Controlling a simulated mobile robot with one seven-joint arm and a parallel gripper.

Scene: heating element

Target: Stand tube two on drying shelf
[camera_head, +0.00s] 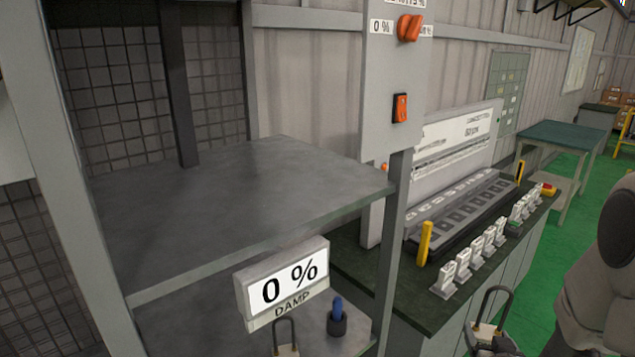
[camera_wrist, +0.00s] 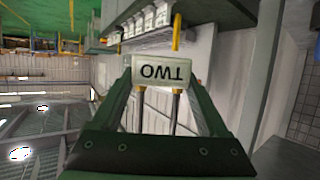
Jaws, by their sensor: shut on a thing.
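Tube two is in the wrist view, where its pale tag (camera_wrist: 162,72) reads "TWO", upside down. My gripper (camera_wrist: 164,86) is shut on it, with a green finger on each side of the tag. Two thin rods show below the tag, between the fingers. In the head view a dark U-shaped loop with a pale base (camera_head: 487,330) stands upright at the bottom right, beside the shelf unit; it appears to be the held tube. A grey shelf unit has a bare upper shelf (camera_head: 240,195) and a lower shelf (camera_head: 355,335), partly out of view.
A display (camera_head: 285,283) reads "0 % DAMP" at the lower shelf. A similar loop (camera_head: 285,332) and a blue-topped dark peg (camera_head: 337,318) stand there. A shelf post (camera_head: 392,250) separates this from the bench (camera_head: 435,300), which carries several white tagged blocks and yellow posts (camera_head: 425,243).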

